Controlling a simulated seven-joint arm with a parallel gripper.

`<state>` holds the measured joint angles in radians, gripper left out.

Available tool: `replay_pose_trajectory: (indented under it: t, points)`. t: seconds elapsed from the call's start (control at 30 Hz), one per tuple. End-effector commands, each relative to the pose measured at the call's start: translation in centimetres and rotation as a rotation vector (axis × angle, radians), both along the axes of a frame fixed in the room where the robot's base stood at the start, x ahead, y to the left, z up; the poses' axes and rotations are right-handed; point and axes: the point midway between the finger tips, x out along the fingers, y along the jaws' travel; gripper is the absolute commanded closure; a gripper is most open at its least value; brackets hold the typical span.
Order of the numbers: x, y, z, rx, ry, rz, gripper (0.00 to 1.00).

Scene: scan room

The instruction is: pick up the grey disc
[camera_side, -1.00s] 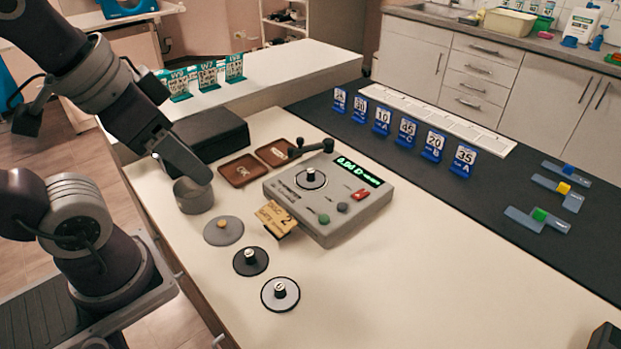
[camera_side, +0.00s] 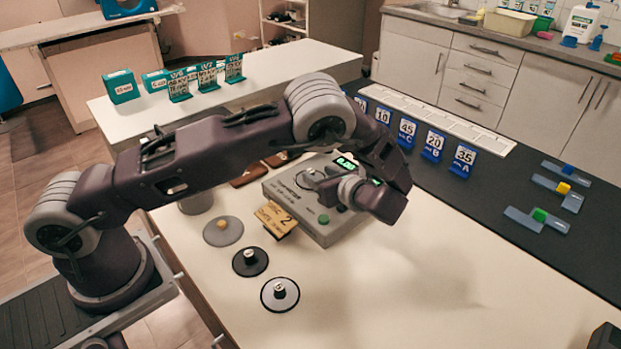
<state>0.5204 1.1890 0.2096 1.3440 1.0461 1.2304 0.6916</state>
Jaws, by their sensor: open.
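A plain grey disc with a small orange knob (camera_side: 222,231) lies flat on the pale table, left of the grey instrument. In front of it lie a black disc with a pale-topped knob (camera_side: 250,262) and a grey disc with a black rim and dark knob (camera_side: 272,301). Another knobbed disc (camera_side: 306,180) sits on top of the instrument (camera_side: 330,232). My gripper (camera_side: 384,206) is at the end of my arm, over the instrument's right side, well right of the loose discs. It is open and nothing shows in it; its fingertips are hard to make out.
A grey cup (camera_side: 196,203) and brown trays (camera_side: 250,176) are partly hidden behind my arm. Blue number stands (camera_side: 433,145) line the dark counter. The table's front right is clear.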

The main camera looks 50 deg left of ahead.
Motion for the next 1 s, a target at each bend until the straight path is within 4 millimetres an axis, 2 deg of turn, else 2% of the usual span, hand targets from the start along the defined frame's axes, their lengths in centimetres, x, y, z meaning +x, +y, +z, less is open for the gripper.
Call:
replay_pose_trajectory:
  t: [0.17, 0.33, 0.57, 0.8, 1.0]
  points:
    - [0.4, 1.8, -0.9, -0.003, 0.0, 0.006, 0.55]
    - [1.1, 4.7, -2.3, -0.004, -0.001, 0.006, 0.55]
    - [1.2, 5.1, -2.5, -0.006, -0.002, 0.005, 0.55]
    - [1.2, 5.1, -2.5, -0.006, -0.003, 0.005, 1.0]
    - [1.2, 5.1, -2.5, -0.006, -0.003, 0.005, 1.0]
